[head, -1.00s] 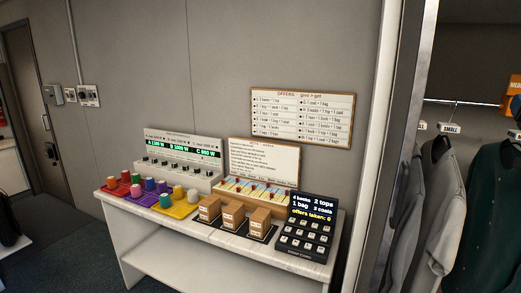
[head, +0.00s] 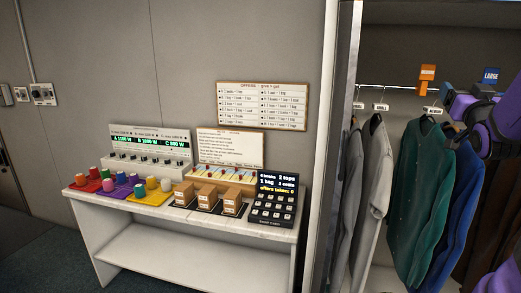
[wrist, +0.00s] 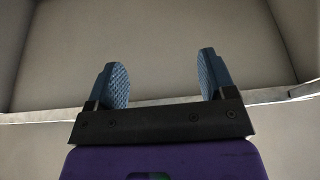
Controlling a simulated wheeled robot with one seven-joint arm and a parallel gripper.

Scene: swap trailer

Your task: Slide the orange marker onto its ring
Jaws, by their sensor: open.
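An orange marker (head: 427,77), a flat upright tag, stands at the clothes rail (head: 400,88) in the right part of the head view. Its lettering is too small to read surely. I cannot make out a separate ring for it. My gripper (wrist: 161,77) is open in the wrist view, with two blue textured fingers apart and nothing between them. My purple and black arm reaches in at the right edge of the head view, to the right of the orange marker; the fingertips are not clear there.
Small white labels (head: 381,106) hang along the rail. Grey, green (head: 418,190) and blue garments hang below. A white table (head: 150,205) with colored pegs, boxes and a keypad (head: 277,201) stands left, beyond a partition post (head: 338,150).

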